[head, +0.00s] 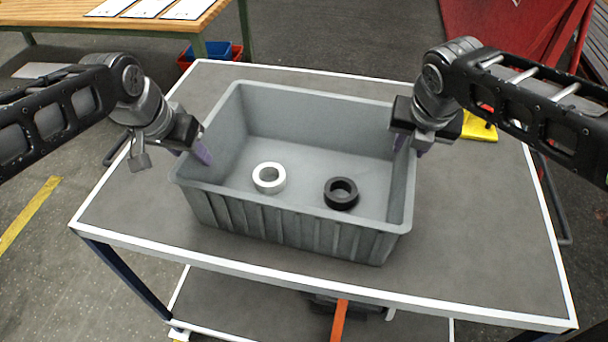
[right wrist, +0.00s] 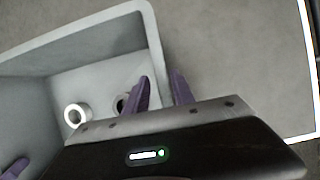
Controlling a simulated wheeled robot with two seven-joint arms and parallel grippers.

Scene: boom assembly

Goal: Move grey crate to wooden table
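The grey crate (head: 290,222) stands on a grey-topped cart with white edges. It holds a white ring (head: 269,178) and a black ring (head: 341,193). The wooden table (head: 120,22) is at the far upper left, partly out of frame. My left gripper (head: 200,150) is at the crate's left rim, one purple finger showing by the wall; its opening is hidden. My right gripper (head: 408,142) is at the right rim. In the right wrist view its purple fingers (right wrist: 161,92) are apart, one on each side of the crate wall (right wrist: 153,45).
The cart top (head: 480,240) is clear to the right and in front of the crate. A yellow object (head: 479,127) lies behind my right arm. Papers (head: 150,8) lie on the wooden table. Blue and red bins (head: 215,52) stand on the floor beside it.

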